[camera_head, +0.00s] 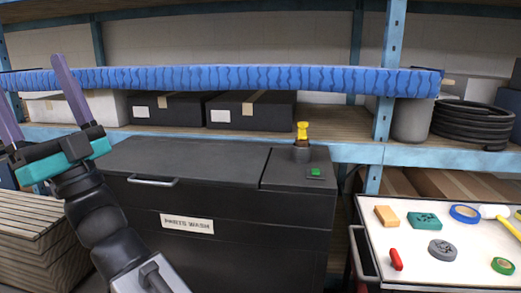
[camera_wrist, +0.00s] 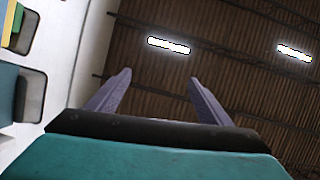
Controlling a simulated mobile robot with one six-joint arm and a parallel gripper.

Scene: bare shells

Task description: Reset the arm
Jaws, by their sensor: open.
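My gripper (camera_head: 38,99) is raised at the left of the head view, in front of the shelving. Its two purple fingers point up and stand apart, with nothing between them. In the wrist view my gripper (camera_wrist: 158,88) is also open and empty, and its fingers point toward the ceiling. My dark arm rises from the bottom of the head view, left of the parts washer (camera_head: 215,190). I see no object in contact with the fingers.
A blue padded beam (camera_head: 230,79) runs along the shelf behind my gripper. Dark boxes (camera_head: 168,107) sit on the shelf. A yellow-topped knob (camera_head: 302,131) stands on the washer. A white-topped cart (camera_head: 385,240) with several small items is at right. Stacked slatted wood (camera_head: 35,235) is at lower left.

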